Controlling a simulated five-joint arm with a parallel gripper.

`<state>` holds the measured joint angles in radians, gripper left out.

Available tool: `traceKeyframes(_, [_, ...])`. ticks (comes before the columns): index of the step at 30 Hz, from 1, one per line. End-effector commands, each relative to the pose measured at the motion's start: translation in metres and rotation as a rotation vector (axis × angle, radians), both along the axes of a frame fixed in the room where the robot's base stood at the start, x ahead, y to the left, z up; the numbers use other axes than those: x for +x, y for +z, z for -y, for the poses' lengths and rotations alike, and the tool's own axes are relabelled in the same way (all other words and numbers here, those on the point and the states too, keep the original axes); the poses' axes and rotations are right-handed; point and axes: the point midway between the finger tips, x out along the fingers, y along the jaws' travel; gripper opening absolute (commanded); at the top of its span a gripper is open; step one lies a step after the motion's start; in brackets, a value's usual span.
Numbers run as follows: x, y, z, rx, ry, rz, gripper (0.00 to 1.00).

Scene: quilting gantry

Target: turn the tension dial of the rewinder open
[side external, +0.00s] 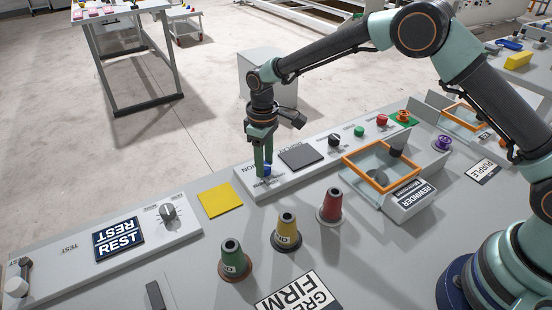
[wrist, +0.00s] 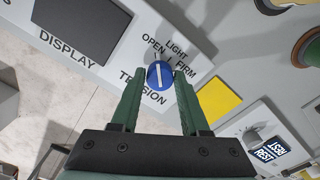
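The tension dial (wrist: 160,76) is a round blue knob with a white pointer line. It sits on the rewinder's light grey panel (wrist: 110,88); OPEN, LIGHT and FIRM are printed around it, with TENSION beside it. In the wrist view the line runs nearly upright, with OPEN and LIGHT above; its exact setting is hard to read. My gripper (wrist: 159,73) has one green finger on each side of the dial, very close to its edge; I cannot tell whether they touch it. In the side view my gripper (side external: 263,172) points down at the panel, partly hiding the blue dial (side external: 267,169).
A dark display (side external: 301,156), a black knob (side external: 334,140) and green and red buttons share the panel. An orange-framed clear box (side external: 381,167) stands in front. Several thread cones, including a red one (side external: 332,206), stand nearby. A yellow pad (side external: 220,201) lies left of the panel.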

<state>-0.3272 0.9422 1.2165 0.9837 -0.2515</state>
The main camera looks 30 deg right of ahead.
Motion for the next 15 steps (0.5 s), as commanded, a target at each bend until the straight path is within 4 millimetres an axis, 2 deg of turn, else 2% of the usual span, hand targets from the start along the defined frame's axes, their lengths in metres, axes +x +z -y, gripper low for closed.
traceKeyframes(2, [0.001, 0.001, 0.000, 0.001, 0.000, 0.002, 0.71])
traceKeyframes(11, [0.000, 0.000, 0.000, 0.001, -0.002, 0.001, 0.71])
traceKeyframes(15, [0.001, 0.010, 0.000, 0.001, -0.002, 0.004, 0.71])
